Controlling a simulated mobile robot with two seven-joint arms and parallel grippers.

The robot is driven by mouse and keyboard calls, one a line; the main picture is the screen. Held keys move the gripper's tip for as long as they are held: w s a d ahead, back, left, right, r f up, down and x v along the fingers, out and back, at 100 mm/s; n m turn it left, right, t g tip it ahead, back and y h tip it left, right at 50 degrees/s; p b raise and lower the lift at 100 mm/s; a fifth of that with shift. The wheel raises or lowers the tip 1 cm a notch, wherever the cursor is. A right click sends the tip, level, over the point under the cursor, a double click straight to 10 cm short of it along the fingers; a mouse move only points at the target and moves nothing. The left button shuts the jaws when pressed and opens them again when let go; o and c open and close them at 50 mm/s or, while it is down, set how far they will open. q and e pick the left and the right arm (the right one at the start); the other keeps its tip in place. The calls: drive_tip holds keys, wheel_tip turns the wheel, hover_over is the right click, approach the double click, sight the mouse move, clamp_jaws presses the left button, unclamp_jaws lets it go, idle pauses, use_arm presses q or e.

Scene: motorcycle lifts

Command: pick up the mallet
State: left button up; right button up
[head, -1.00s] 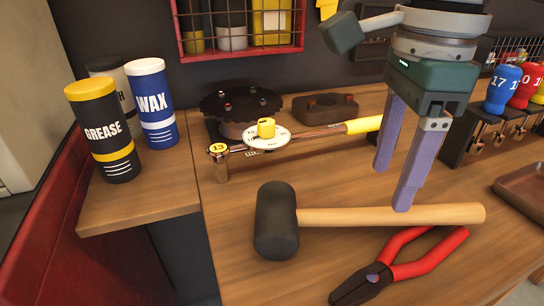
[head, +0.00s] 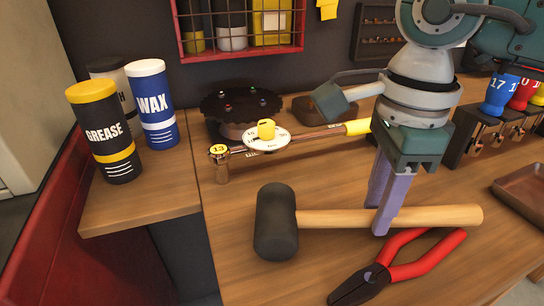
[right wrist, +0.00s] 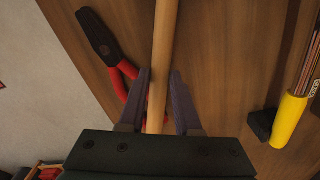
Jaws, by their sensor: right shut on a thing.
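The mallet (head: 276,225) has a black head and a pale wooden handle. It lies on the wooden bench, head to the left and handle pointing right. My right gripper (head: 380,212) is above the handle with its purple fingers on either side of it, shut on the handle right of its middle. In the right wrist view the handle (right wrist: 166,40) runs between the two fingers (right wrist: 160,78). The mallet shows no clear lift off the bench. My left gripper is not in view.
Red-handled pliers (head: 425,262) lie just in front of the mallet handle. A torque wrench (head: 310,134) with a yellow grip lies behind it. A brown tray (head: 524,196) is at right.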

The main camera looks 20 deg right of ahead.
clamp_jaws()
idle(0.8)
